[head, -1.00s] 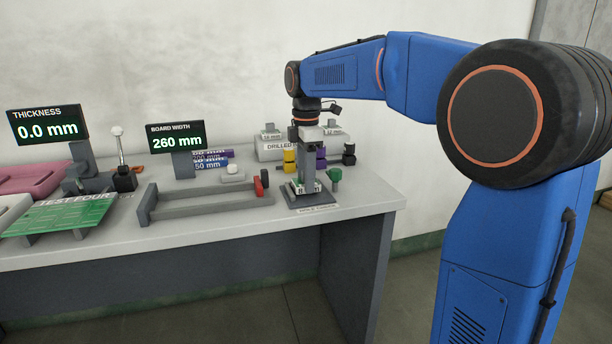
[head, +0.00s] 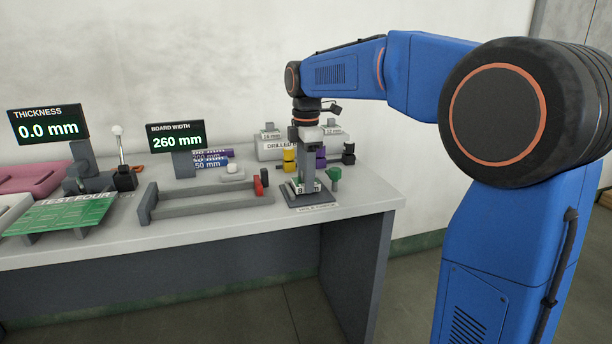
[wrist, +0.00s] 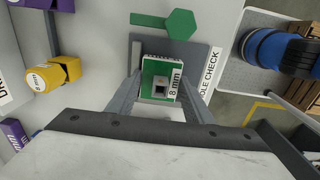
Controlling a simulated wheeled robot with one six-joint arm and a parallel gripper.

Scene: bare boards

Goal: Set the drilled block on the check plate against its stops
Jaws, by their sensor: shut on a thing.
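The drilled block (wrist: 160,83) has a green and white top with a small square feature in its middle and an "8 mm" label. My gripper (wrist: 159,95) is shut on it, one finger on each side; in the head view the gripper (head: 308,178) points straight down with the block (head: 306,188) low between its fingers. The dark grey check plate (wrist: 195,53) lies under the block, and it also shows in the head view (head: 318,200). A pale bar (wrist: 136,55), perhaps a stop, shows at the plate's left. I cannot tell whether the block touches plate or stops.
Yellow (wrist: 52,72) and purple (wrist: 14,134) gauges stand nearby. The board-width fixture (head: 205,203) is left of the plate. The table's right edge is close to the plate.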

